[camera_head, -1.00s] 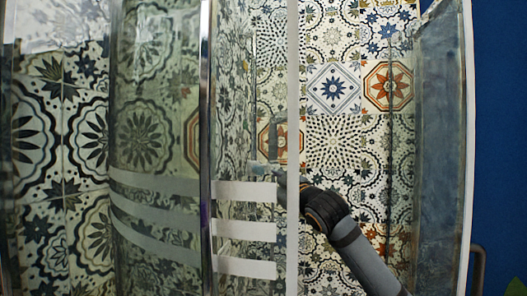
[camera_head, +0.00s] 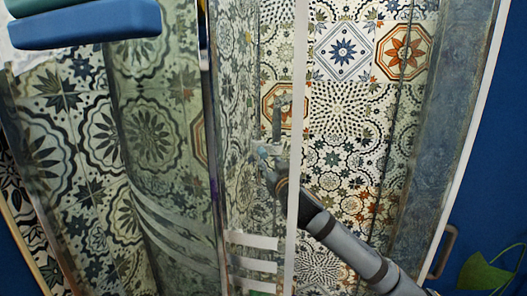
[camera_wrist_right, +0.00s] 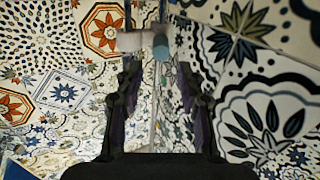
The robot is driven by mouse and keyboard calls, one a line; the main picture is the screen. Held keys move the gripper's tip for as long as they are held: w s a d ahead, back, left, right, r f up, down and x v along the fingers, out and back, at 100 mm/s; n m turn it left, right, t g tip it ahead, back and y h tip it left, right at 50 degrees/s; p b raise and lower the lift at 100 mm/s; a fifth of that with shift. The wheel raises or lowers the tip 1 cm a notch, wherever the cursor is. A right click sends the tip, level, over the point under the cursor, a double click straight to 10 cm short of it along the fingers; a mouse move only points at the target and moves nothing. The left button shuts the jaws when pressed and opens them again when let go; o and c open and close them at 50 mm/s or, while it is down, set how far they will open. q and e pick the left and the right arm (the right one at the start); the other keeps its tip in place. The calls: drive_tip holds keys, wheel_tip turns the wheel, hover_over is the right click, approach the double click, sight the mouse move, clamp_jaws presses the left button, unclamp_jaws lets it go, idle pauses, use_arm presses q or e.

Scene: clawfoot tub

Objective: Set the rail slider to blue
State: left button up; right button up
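My right gripper (camera_head: 268,166) is behind the clear glass panel in the head view, small and partly blurred by it. In the right wrist view my right gripper (camera_wrist_right: 158,72) is open, with a clear gap between its two dark fingers. A short pale grey bar with a blue-grey round end (camera_wrist_right: 160,46) lies just beyond the fingertips; it may be the rail slider, but I cannot tell. In the head view an upright grey piece (camera_head: 277,118) stands just above the gripper. No colour marks on a rail can be made out. My left gripper is not in view.
Patterned tiles (camera_head: 345,115) cover the wall. A white-edged upright strip (camera_head: 299,120) and glass stand in front of my right arm. Blue and teal padded shapes (camera_head: 85,27) are at top left. A handle (camera_head: 442,252) and a green leaf (camera_head: 484,272) are at lower right.

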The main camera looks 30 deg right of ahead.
drive_tip(key=p+x, duration=0.4)
drive_tip(key=x, duration=0.4)
drive_tip(key=shift+a+r, duration=0.1)
drive_tip(key=shift+r, duration=0.05)
drive_tip(key=shift+w, duration=0.5)
drive_tip(key=shift+c, duration=0.3)
clamp_jaws()
